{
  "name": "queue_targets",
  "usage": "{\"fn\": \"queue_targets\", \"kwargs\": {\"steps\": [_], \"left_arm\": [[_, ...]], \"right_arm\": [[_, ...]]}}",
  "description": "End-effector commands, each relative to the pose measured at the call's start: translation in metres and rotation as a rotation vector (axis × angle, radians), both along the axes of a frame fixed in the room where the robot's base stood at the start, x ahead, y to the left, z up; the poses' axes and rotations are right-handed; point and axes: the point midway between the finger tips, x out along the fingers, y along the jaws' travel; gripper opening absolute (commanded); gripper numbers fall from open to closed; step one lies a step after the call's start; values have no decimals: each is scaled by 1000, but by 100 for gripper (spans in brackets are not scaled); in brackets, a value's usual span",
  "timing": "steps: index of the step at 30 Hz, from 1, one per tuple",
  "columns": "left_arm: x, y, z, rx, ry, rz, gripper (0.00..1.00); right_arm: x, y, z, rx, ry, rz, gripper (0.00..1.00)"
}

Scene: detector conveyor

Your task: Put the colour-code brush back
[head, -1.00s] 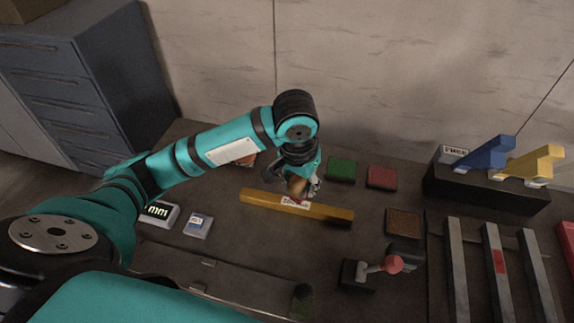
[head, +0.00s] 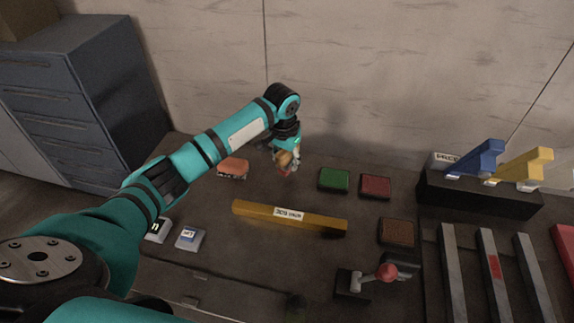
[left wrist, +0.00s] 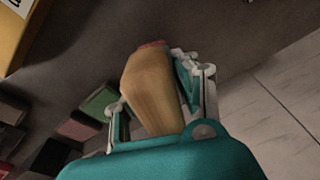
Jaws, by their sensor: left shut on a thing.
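My left gripper (head: 287,166) is shut on a brush with a wooden handle (left wrist: 155,92). The brush has a small reddish end (left wrist: 151,45), pointing away from the palm in the left wrist view. In the head view the gripper holds it behind the yellow bar; I cannot tell whether its tip touches the table. A green pad (head: 334,180), a red pad (head: 376,187) and a brown pad (head: 397,232) lie to the gripper's right. The green pad also shows in the left wrist view (left wrist: 98,101). My right gripper is not in view.
A labelled yellow bar (head: 320,224) lies in front of the gripper. An orange-pink block (head: 233,168) is to its left. A red-knobbed lever (head: 386,272) stands front right. A black stand (head: 480,194) holds a blue piece (head: 481,160) and a yellow piece (head: 524,168). The wall is behind.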

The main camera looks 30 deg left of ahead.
Motion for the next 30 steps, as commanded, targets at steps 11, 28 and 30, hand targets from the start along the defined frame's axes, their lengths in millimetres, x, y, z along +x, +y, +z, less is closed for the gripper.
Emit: {"fn": "queue_targets", "kwargs": {"steps": [11, 28, 30], "left_arm": [[9, 7, -31, 1, 2, 0, 3], [9, 7, -40, 2, 0, 0, 45], [9, 7, -40, 1, 0, 0, 52]], "right_arm": [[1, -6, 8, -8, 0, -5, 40], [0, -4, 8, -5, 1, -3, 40], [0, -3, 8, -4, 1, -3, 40]]}}
